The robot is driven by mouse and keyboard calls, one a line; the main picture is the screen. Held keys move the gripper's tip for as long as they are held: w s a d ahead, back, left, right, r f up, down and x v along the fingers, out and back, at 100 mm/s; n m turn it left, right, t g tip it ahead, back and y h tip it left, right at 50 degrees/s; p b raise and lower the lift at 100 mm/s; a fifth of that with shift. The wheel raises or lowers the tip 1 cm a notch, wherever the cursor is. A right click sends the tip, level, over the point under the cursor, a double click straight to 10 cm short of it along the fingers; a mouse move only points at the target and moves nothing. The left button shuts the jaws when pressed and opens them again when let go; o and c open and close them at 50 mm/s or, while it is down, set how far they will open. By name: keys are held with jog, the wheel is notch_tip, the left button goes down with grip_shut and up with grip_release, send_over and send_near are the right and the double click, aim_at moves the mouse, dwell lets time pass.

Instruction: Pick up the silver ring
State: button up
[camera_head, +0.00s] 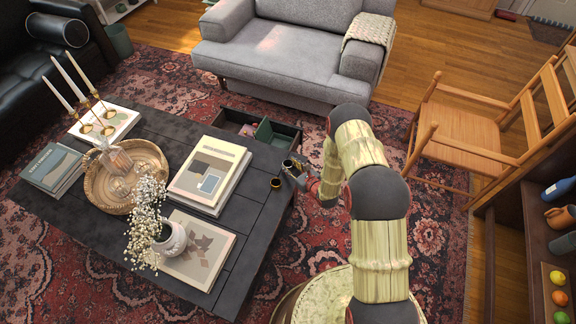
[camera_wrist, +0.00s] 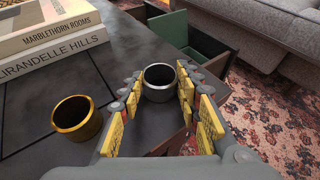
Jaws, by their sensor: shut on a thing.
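The silver ring (camera_wrist: 158,84) is a short, wide band with a dark inside, held between the yellow-padded fingers of my gripper (camera_wrist: 160,97) in the wrist view. My gripper is shut on it, over the right edge of the dark coffee table. In the head view the silver ring (camera_head: 288,164) shows small at the tip of my gripper (camera_head: 295,170). A gold ring (camera_wrist: 76,118) of similar shape stands on the table to the left, apart from my gripper. It also shows in the head view (camera_head: 275,183).
Books (camera_wrist: 48,30) lie on the coffee table (camera_head: 232,248), left of the rings. An open drawer (camera_head: 262,130) with a green compartment sticks out beyond the gripper. A grey armchair (camera_head: 270,50) stands behind it, and a wooden chair (camera_head: 460,140) stands to the right.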

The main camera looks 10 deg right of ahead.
jog(key=shift+c, duration=0.9)
jog(key=shift+r, duration=0.1)
